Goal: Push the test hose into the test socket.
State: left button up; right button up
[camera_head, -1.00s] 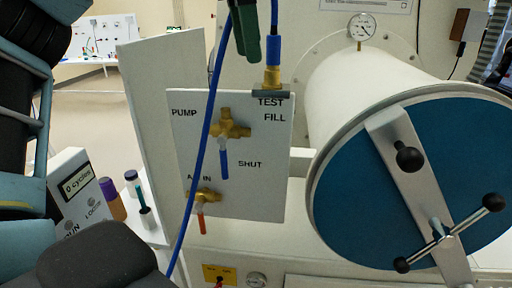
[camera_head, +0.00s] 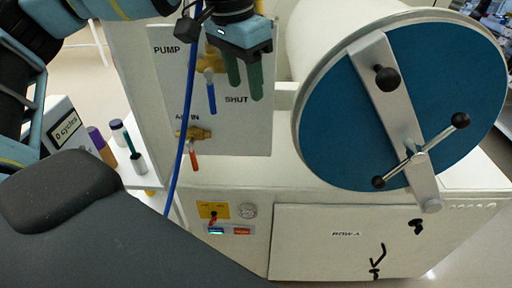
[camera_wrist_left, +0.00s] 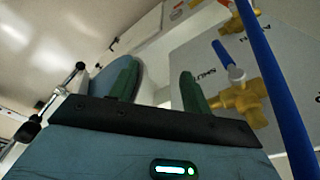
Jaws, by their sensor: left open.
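The blue test hose (camera_head: 181,130) hangs down the left part of the white valve panel (camera_head: 255,130). Its upper part runs behind my left arm, and its end is out of sight. The hose also crosses the right side of the left wrist view (camera_wrist_left: 275,80). The test socket is not visible now; the top of the panel is cut off and covered by my gripper. My left gripper (camera_head: 245,92) points down in front of the panel, beside the blue-handled valve (camera_head: 210,85). Its green fingers are apart with nothing between them. My right gripper is not in view.
A round blue door (camera_head: 340,125) with a clamp bar fills the right. The red-handled valve (camera_head: 193,140) is low on the panel. Several vials and a cycle counter (camera_head: 66,130) stand at left. A yellow switch plate (camera_head: 213,210) is below.

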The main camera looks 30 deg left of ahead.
pick_arm(q)
jog(key=s+d+f+n, duration=0.1)
jog(key=d+f+n, duration=0.1)
jog(key=f, duration=1.1)
jog(key=shift+d+f+n, duration=0.3)
jog(key=shift+d+f, duration=0.1)
jog(key=shift+d, duration=0.35)
jog(key=w+d+f+m+t+h, duration=0.1)
jog(key=d+f+m+t+h, duration=0.25)
jog(key=d+f+h, duration=1.05)
jog(key=s+a+f+n+t+y, duration=0.1)
jog(key=s+f+t+y, duration=0.2)
jog(key=f, duration=0.5)
jog(key=s+a+f+n+t+y, duration=0.1)
jog(key=s+f+n+t+y, duration=0.1)
jog(key=f+y, duration=0.45)
jog(key=s+a+f+y, duration=0.3)
jog(key=s+a+f, duration=0.7)
jog(key=s, duration=0.4)
jog(key=shift+a+f, duration=0.2)
jog(key=shift+f, duration=0.35)
